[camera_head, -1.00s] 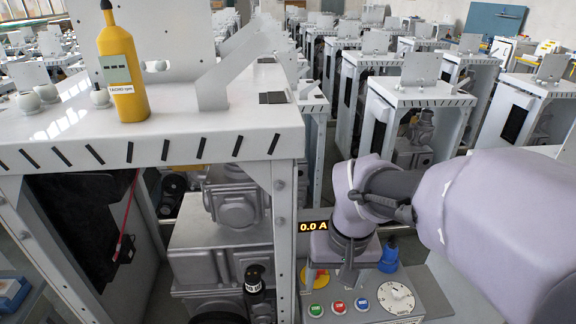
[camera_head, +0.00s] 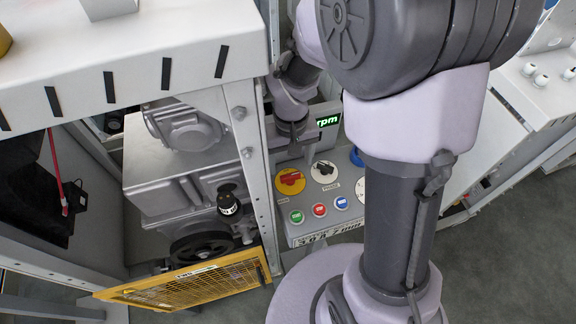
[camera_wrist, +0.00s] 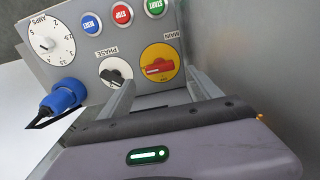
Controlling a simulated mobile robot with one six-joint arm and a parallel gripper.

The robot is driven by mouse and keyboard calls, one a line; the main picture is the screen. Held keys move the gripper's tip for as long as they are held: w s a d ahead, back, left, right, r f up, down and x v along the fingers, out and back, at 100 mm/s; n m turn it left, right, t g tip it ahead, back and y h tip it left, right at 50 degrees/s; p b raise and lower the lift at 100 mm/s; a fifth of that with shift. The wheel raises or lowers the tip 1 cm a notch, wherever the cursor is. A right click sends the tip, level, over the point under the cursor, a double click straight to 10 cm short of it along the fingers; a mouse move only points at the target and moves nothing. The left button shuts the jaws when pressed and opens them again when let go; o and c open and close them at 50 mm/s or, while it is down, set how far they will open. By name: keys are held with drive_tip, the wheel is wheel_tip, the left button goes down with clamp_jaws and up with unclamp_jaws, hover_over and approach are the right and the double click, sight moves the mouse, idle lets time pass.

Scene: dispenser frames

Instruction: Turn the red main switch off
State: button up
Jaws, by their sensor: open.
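The red main switch is a red handle on a round yellow plate (camera_head: 290,181) at the upper left of the grey control panel (camera_head: 325,232). In the wrist view the red handle (camera_wrist: 159,67) lies roughly crosswise on its yellow plate, with the word MAIN beside it. My gripper (camera_wrist: 160,79) is open and empty, its two fingers pointing toward the panel on either side of the switch's line. I cannot tell whether they touch it. In the head view my wrist hangs just above and behind the switch, and the fingers are hard to make out.
A black-and-white PHASE knob (camera_wrist: 116,72), an AMPS dial (camera_wrist: 47,43), a blue plug (camera_wrist: 64,96) and green, red and blue buttons (camera_head: 319,210) sit close by. A metal frame post (camera_head: 250,150) stands left of the panel. A yellow mesh guard (camera_head: 190,283) juts out low.

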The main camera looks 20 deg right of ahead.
sight(290, 175)
wheel_tip(290, 175, down, 6)
drive_tip(key=shift+r+b, duration=0.15)
drive_tip(key=shift+b, duration=0.35)
